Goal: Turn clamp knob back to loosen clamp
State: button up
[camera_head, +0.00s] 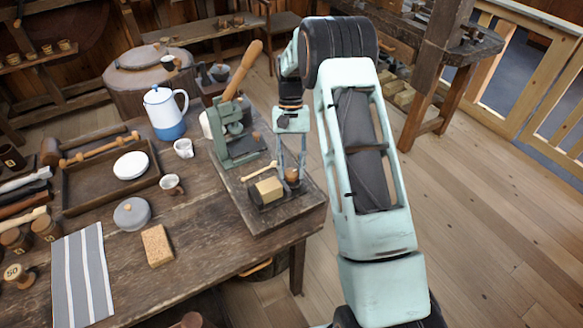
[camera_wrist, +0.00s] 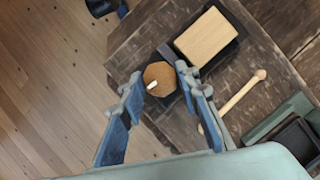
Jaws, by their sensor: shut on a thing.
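The clamp knob (camera_wrist: 158,76) is a brown wooden octagon with a white mark, in the upper middle of the wrist view. It also shows in the head view (camera_head: 292,175) at the right end of the bench. My gripper (camera_wrist: 163,84) points down over it, one finger on each side, shut on the knob. In the head view my gripper (camera_head: 290,164) comes down from above. The clamp (camera_wrist: 172,52) is dark and sits beside a pale wooden block (camera_wrist: 210,37). The block also shows in the head view (camera_head: 267,190). Whether the jaw touches the block is unclear.
A wooden stick with a knobbed end (camera_wrist: 239,92) lies near the clamp. A green press with a wooden lever (camera_head: 237,130) stands behind it. A blue-white pot (camera_head: 165,115), cups and a tray (camera_head: 70,195) are farther left. The floor right of the bench is open.

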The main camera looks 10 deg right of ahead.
jog(key=o, duration=1.1)
jog(key=shift+o, duration=0.2)
